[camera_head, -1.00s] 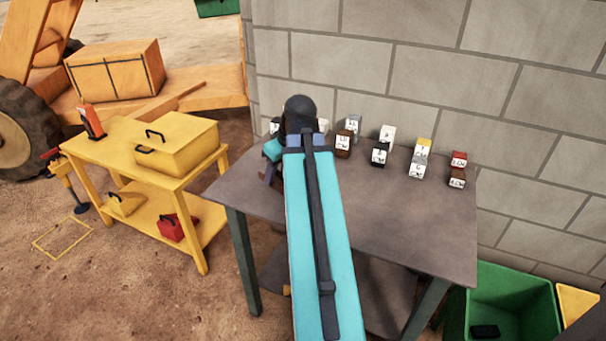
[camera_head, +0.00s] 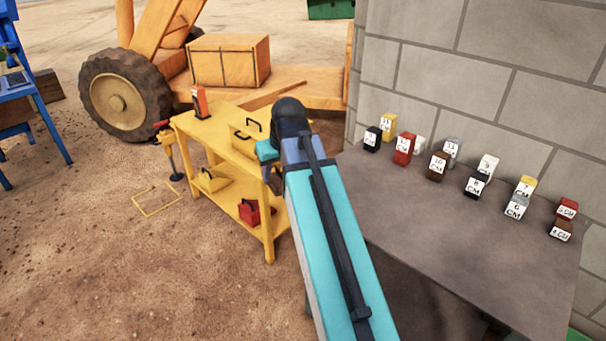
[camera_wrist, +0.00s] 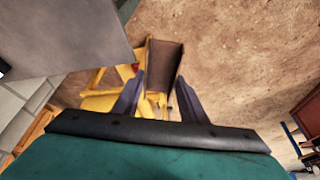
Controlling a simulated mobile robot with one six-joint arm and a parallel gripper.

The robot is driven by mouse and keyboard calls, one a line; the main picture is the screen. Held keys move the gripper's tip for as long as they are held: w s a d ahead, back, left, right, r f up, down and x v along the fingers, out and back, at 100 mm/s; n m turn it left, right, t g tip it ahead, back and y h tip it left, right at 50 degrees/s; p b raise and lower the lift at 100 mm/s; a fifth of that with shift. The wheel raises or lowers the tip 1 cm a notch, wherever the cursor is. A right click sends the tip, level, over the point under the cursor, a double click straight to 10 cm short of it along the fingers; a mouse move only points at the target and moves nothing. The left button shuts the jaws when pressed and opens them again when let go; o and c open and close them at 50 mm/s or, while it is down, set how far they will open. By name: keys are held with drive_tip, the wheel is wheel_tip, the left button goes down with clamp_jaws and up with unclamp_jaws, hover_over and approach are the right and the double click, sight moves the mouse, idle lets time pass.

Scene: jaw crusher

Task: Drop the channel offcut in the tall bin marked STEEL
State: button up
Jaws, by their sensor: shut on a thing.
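The channel offcut (camera_wrist: 163,62) is a dark brown piece with a paler edge along its left side in the wrist view. My gripper (camera_wrist: 160,92) is shut on it, one dark finger on each side, and holds it out in front over the yellow bench and bare ground. In the head view my arm hides the gripper's jaws and the offcut. No tall bin marked STEEL can be made out in either view.
A grey table (camera_head: 440,245) with several numbered blocks stands at right against a block wall (camera_head: 450,70). A yellow bench (camera_head: 215,130) with boxes is beyond my arm. An orange machine with a big wheel (camera_head: 122,95) stands behind. Open ground lies at left.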

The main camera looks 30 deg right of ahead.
drive_tip(key=w+a+r, duration=0.1)
drive_tip(key=w+a, duration=0.2)
drive_tip(key=a, duration=1.1)
drive_tip(key=shift+w, duration=0.35)
